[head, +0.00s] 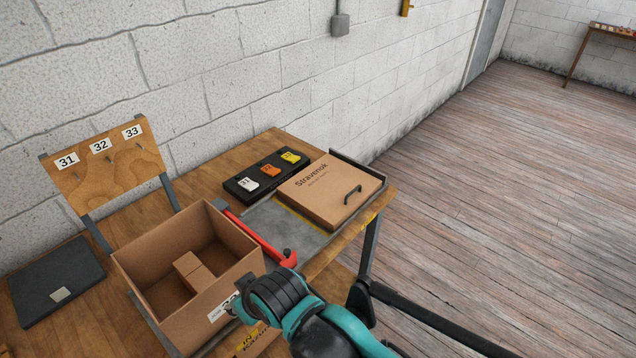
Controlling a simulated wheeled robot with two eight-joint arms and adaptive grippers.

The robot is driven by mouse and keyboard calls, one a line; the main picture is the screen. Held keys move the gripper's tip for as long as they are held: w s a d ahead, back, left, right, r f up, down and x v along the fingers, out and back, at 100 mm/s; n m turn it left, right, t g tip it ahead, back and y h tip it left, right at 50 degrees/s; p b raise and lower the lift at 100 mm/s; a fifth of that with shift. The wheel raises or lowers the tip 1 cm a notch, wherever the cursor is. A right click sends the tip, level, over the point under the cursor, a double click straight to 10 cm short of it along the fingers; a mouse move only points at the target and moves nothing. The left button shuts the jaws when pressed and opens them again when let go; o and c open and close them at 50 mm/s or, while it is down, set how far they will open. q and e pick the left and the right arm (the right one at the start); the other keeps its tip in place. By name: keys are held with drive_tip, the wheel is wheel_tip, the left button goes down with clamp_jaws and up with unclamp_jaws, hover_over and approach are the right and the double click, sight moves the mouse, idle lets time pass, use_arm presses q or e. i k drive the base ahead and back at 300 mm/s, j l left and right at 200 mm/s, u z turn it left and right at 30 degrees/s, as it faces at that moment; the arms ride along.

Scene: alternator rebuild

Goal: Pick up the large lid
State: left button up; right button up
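A teal and black arm of mine comes in at the bottom, by the near right side of the open box and apart from the lid. No gripper fingers can be made out. Nothing is seen touching the lid.
An open cardboard box (146,268) with a divider inside stands left of the lid. A red bar tool (258,239) lies between them. A black tray (240,188) with numbered tags is behind. A dark flat case (48,277) lies at left. Floor right of the table is clear.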

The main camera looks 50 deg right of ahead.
sight(329, 189)
drive_tip(key=k+z, duration=0.4)
drive_tip(key=k+l+z, duration=0.15)
drive_tip(key=z, duration=0.2)
drive_tip(key=i+j+z, duration=0.2)
drive_tip(key=z, duration=0.3)
drive_tip(key=i+j+z, duration=0.2)
drive_tip(key=j+z, duration=0.25)
drive_tip(key=i, duration=0.1)
drive_tip(key=k+u, duration=0.3)
drive_tip(key=i+u, duration=0.15)
drive_tip(key=u, duration=0.35)
drive_tip(key=i+l+u, duration=0.1)
drive_tip(key=u, duration=0.35)
drive_tip(key=l, duration=0.95)
drive_tip(key=k+l, duration=0.1)
drive_tip(key=l, duration=0.8)
